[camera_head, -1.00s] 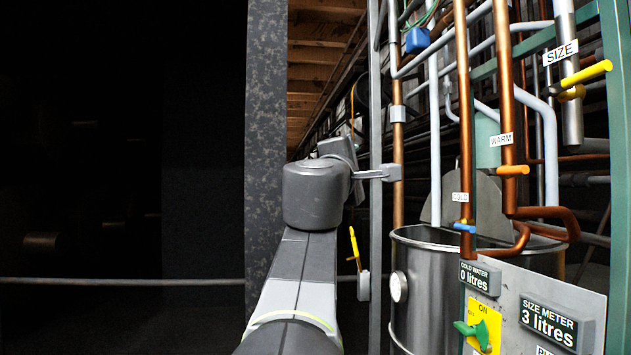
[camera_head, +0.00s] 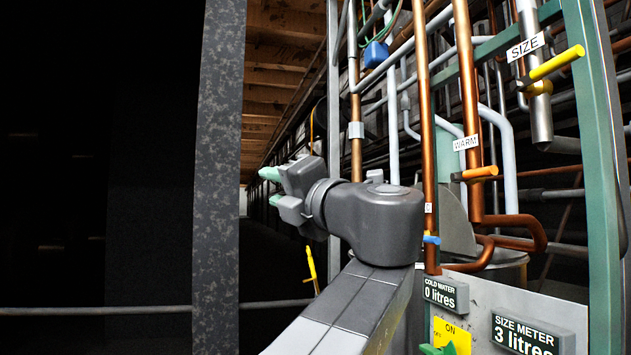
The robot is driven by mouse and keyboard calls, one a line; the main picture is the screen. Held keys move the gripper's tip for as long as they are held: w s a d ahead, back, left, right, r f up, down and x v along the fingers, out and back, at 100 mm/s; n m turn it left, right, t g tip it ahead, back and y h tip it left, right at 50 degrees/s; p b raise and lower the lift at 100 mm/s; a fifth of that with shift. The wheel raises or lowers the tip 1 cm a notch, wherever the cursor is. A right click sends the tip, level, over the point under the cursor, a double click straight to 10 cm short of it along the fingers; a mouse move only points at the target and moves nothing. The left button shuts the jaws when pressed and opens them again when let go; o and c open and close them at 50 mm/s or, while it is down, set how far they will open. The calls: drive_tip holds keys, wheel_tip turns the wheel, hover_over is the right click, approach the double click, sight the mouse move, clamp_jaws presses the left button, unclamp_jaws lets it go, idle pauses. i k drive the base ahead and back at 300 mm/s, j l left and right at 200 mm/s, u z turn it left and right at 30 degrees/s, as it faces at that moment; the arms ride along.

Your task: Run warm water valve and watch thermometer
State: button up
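The warm water valve has an orange handle (camera_head: 480,172) on a copper pipe, under a white WARM label (camera_head: 466,143). The handle lies roughly level, pointing right. My gripper (camera_head: 273,187) is left of the pipes, well apart from the valve, and its green-tipped fingers point left, away from it. The fingers are spread with nothing between them. No thermometer dial shows now; my arm covers the front of the metal tank (camera_head: 514,272), whose rim shows only at the right.
A blue cold handle (camera_head: 432,240) sits low on a copper pipe. A yellow SIZE handle (camera_head: 557,63) is at upper right. The panel displays read cold water 0 litres (camera_head: 446,295) and size meter 3 litres (camera_head: 525,333). A grey post (camera_head: 217,170) stands left of my gripper.

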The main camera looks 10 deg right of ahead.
sight(491, 171)
drive_tip(key=i+z, duration=0.15)
drive_tip(key=z, duration=1.6)
